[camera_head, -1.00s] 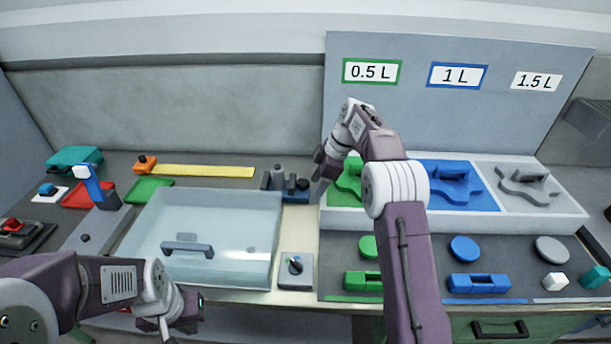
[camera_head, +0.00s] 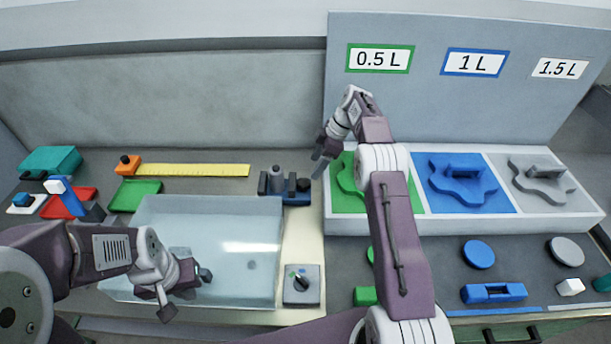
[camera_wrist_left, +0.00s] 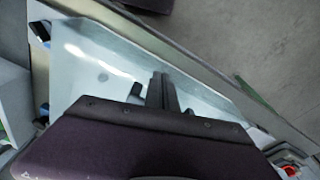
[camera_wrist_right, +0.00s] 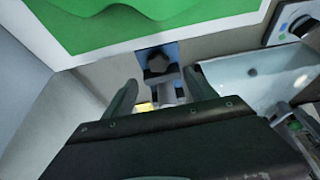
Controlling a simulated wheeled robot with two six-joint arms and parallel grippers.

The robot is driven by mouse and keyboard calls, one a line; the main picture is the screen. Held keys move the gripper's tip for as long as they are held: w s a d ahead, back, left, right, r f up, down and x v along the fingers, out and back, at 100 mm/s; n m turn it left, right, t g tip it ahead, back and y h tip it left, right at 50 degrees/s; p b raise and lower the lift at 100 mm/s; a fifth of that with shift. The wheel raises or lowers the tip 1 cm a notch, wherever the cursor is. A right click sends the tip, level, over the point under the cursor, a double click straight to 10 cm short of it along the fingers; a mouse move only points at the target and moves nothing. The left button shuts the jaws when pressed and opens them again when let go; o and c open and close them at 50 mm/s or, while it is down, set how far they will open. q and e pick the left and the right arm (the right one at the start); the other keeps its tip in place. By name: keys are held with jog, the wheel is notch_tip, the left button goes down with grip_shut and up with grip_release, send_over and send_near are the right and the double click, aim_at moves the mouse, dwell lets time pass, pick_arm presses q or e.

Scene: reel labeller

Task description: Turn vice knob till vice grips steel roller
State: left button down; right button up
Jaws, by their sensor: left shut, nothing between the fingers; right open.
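The small vice has a blue base (camera_head: 296,200) and stands at the back of the worktop, left of the sorting tray. The grey steel roller (camera_head: 277,180) stands upright in it; I cannot tell whether the jaws touch it. The dark vice knob (camera_head: 303,184) is on the right end and also shows in the right wrist view (camera_wrist_right: 158,63). My right gripper (camera_head: 319,170) is open and empty, just right of the knob and apart from it. The knob lies beyond its spread fingers in the right wrist view (camera_wrist_right: 160,84). My left gripper (camera_wrist_left: 160,90) is shut and empty over the basin.
The pale basin (camera_head: 235,215) fills the front left, with a dial box (camera_head: 302,285) beside it. The sorting tray (camera_head: 450,224) and upright label board (camera_head: 440,110) stand close right of my right gripper. A yellow ruler (camera_head: 195,170) lies left of the vice.

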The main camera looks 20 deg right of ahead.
aim_at(304, 182)
jog(key=p+x, duration=0.1)
jog(key=x, duration=0.7)
jog(key=shift+w+f, duration=0.1)
jog(key=shift+w, duration=0.1)
jog(key=shift+s+a+f, duration=0.1)
jog(key=shift+f, duration=0.15)
jog(key=c, duration=1.4)
jog(key=shift+f+m+t+b, duration=0.1)
jog(key=shift+m+t+b, duration=0.55)
jog(key=shift+m, duration=0.95)
jog(key=o, duration=1.4)
